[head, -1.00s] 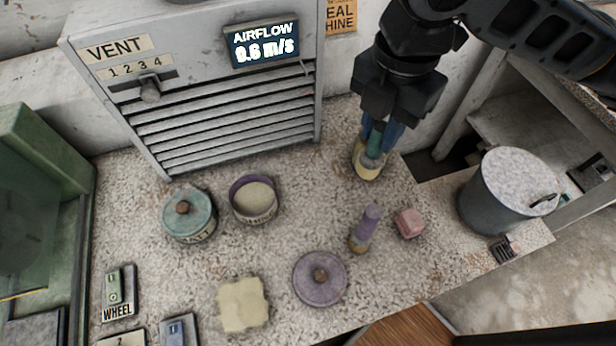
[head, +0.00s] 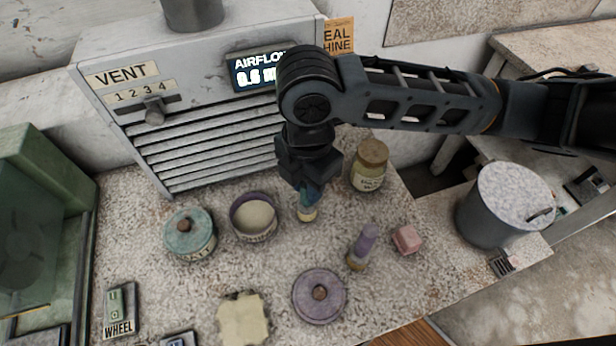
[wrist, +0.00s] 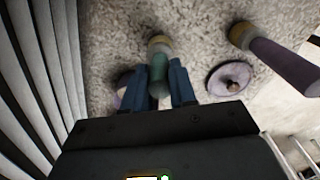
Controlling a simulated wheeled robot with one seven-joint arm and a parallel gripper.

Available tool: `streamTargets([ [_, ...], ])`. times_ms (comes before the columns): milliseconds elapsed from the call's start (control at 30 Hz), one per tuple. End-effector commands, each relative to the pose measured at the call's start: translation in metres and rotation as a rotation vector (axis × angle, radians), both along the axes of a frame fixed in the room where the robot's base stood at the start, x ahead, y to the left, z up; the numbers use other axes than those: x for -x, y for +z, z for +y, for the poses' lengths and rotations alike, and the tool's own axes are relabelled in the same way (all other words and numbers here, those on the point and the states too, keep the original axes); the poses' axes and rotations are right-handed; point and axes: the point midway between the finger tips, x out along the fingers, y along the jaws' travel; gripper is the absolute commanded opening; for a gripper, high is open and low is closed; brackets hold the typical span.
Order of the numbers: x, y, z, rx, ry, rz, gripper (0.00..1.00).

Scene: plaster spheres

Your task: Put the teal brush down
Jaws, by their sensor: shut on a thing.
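The teal brush (wrist: 159,78) is between the blue fingers of my gripper (wrist: 165,88) in the wrist view. Its pale, yellowish end points away from the gripper. In the head view my gripper (head: 308,188) is shut on the brush, and the brush's pale lower end (head: 307,214) shows under the fingers. It hangs roughly upright over the speckled counter (head: 270,275), right of the purple-rimmed bowl (head: 254,216). I cannot tell whether its end touches the counter. Most of the handle is hidden by the gripper in the head view.
A lidded jar (head: 369,168) stands just right of my gripper. A purple brush (head: 364,245) stands upright beside a pink block (head: 407,239). A purple lid (head: 320,296), a teal lidded pot (head: 190,233) and the vent cabinet (head: 215,150) surround fairly clear counter.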

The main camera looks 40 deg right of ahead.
Motion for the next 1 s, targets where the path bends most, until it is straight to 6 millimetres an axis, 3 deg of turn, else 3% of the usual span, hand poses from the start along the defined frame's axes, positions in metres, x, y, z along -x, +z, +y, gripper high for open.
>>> streamTargets([
  [467, 0.0004, -0.006, 0.0, 0.0, -0.001, 0.001, 0.0],
  [500, 0.0003, -0.0065, 0.0001, 0.0, -0.001, 0.001, 0.29],
  [733, 0.0002, -0.0064, 0.0, 0.0, 0.0, 0.0, 0.51],
  [1000, 0.0001, -0.0069, -0.0001, 0.0, 0.0, 0.0, 0.51],
])
